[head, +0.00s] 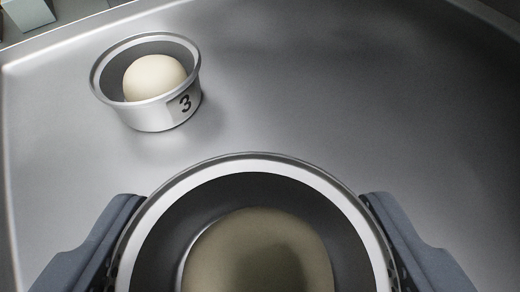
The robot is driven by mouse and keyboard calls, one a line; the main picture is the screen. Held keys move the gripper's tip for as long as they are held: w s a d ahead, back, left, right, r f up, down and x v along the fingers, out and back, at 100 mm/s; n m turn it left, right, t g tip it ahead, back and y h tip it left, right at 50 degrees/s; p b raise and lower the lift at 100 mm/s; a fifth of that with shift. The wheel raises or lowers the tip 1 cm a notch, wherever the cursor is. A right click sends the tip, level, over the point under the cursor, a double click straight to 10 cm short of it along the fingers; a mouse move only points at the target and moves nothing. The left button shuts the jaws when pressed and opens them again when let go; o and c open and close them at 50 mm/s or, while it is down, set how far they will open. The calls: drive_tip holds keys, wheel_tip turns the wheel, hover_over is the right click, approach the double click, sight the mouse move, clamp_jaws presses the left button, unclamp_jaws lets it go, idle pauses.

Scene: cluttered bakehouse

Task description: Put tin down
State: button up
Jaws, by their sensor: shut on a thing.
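A round metal tin (254,163) with a pale dough ball (258,250) in it fills the bottom middle of the head view. My gripper (250,240) is shut on this tin, with one blue-grey finger against its left side and one against its right. The tin's lower part is out of the picture, so I cannot tell whether its base touches the metal surface (340,100) beyond it.
A second round tin (150,116), marked 3 and holding a dough ball (154,77), stands on the metal surface at the upper left. The surface is clear to its right. A raised rim (70,35) runs along the back, with grey blocks (28,12) beyond it.

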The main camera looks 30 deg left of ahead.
drive_tip(key=shift+w+a+f, duration=0.15)
drive_tip(key=shift+w+a, duration=0.25)
drive_tip(key=shift+w, duration=0.3)
drive_tip(key=shift+f, duration=1.75)
drive_tip(key=shift+f, duration=0.1)
drive_tip(key=o, duration=1)
drive_tip(key=shift+c, duration=0.2)
drive_tip(key=shift+r, duration=0.2)
drive_tip(key=v, duration=1.1)
drive_tip(key=shift+s+d+r, duration=0.15)
drive_tip(key=shift+s, duration=0.1)
drive_tip(key=shift+s+d, duration=0.1)
drive_tip(key=shift+s, duration=0.05)
drive_tip(key=shift+d, duration=0.1)
